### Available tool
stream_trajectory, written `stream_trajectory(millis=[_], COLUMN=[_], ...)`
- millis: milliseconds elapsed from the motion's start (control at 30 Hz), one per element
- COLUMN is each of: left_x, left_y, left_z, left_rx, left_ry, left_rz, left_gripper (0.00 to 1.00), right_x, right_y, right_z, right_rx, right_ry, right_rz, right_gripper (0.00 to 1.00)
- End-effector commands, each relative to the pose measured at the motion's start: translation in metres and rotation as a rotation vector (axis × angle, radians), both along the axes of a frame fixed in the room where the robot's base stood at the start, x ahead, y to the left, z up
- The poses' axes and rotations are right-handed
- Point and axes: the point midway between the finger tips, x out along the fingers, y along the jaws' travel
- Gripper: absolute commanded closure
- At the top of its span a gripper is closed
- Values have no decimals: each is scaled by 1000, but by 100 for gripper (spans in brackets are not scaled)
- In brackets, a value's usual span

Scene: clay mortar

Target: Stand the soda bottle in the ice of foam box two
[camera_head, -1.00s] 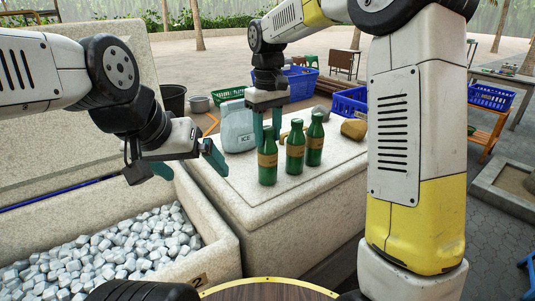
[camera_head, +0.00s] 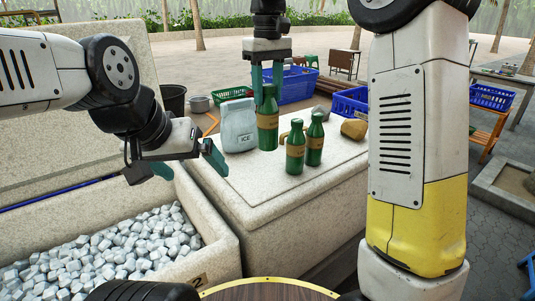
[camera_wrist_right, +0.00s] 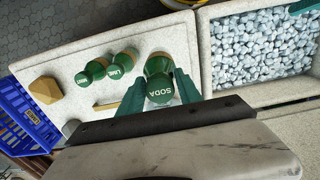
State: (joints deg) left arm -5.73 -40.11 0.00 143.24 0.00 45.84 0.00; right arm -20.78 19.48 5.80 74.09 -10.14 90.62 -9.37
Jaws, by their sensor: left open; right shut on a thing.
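The soda bottle (camera_head: 267,126) is green with a tan label; its cap reads SODA in the right wrist view (camera_wrist_right: 160,88). My right gripper (camera_head: 268,88) is shut on its upper part and holds it upright, above the closed box lid. Foam box two (camera_head: 222,262) is the open box at left, marked 2 and full of ice cubes (camera_head: 110,250); its ice also shows in the right wrist view (camera_wrist_right: 262,48). My left gripper (camera_head: 178,168) is open and empty above the box's right part.
Two more green bottles stand on the closed lid (camera_head: 245,185): a near one (camera_head: 295,148), and a far one (camera_head: 315,140). An ice bag (camera_head: 238,126) and a tan block (camera_head: 354,129) are also there. The lid's front is clear.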

Motion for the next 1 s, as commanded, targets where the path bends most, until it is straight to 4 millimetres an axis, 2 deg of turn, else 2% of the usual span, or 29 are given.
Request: stream_trajectory(millis=[600, 1000], left_x=[0, 0], left_y=[0, 0], left_z=[0, 0], left_rx=[0, 0], left_ry=[0, 0], left_rz=[0, 0], left_gripper=[5, 5], right_x=[0, 0], right_y=[1, 0], right_z=[71, 75], right_rx=[0, 1], right_ry=[-2, -1], right_rz=[1, 0], right_gripper=[99, 99])
